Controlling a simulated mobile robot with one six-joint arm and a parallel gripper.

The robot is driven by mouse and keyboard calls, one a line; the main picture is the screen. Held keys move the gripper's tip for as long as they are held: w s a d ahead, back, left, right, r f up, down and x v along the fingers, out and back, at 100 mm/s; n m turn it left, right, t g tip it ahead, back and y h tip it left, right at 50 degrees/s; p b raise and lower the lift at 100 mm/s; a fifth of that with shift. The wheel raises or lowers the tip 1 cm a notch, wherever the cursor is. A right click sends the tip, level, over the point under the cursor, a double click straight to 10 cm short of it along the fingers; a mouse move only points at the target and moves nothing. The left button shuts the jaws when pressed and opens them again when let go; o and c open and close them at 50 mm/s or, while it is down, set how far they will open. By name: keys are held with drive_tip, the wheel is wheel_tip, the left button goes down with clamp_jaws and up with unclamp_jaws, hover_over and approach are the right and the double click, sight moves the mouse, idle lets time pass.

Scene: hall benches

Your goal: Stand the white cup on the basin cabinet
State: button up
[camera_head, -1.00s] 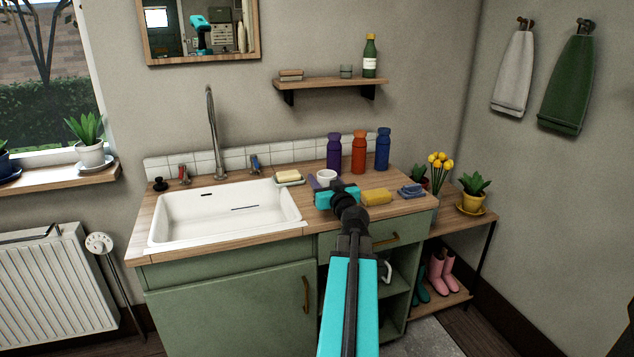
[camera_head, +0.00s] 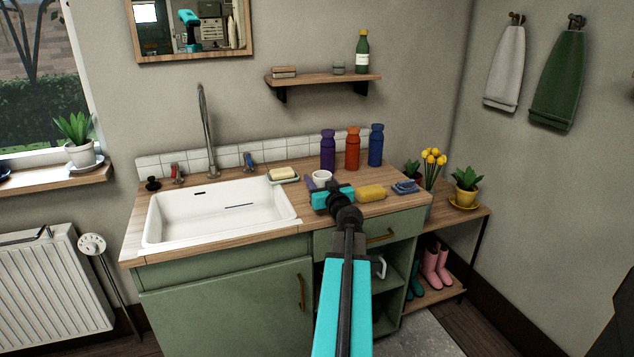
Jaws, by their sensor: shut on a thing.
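The white cup (camera_head: 321,177) is upright at the basin cabinet's (camera_head: 225,290) wooden top, right of the sink and in front of the purple bottle. My gripper (camera_head: 327,192) is just in front of the cup and shut on it. The gripper body hides the cup's lower part and the fingertips. I cannot tell whether the cup's base touches the top.
Soap on a dish (camera_head: 284,175) is left of the cup. A yellow sponge (camera_head: 370,193) and blue cloth (camera_head: 405,187) lie to the right. Purple (camera_head: 328,150), orange (camera_head: 353,149) and blue (camera_head: 376,146) bottles stand behind.

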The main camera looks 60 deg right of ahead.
drive_tip(key=shift+w+a+f, duration=0.1)
drive_tip(key=shift+w+f, duration=0.1)
drive_tip(key=shift+f, duration=0.4)
drive_tip(key=shift+a, duration=0.15)
drive_tip(key=shift+w, duration=0.1)
drive_tip(key=shift+f+b, duration=0.1)
drive_tip(key=shift+b, duration=0.2)
drive_tip(key=o, duration=1.1)
drive_tip(key=shift+c, duration=0.2)
drive_tip(key=shift+r+p, duration=0.2)
drive_tip(key=shift+p, duration=0.15)
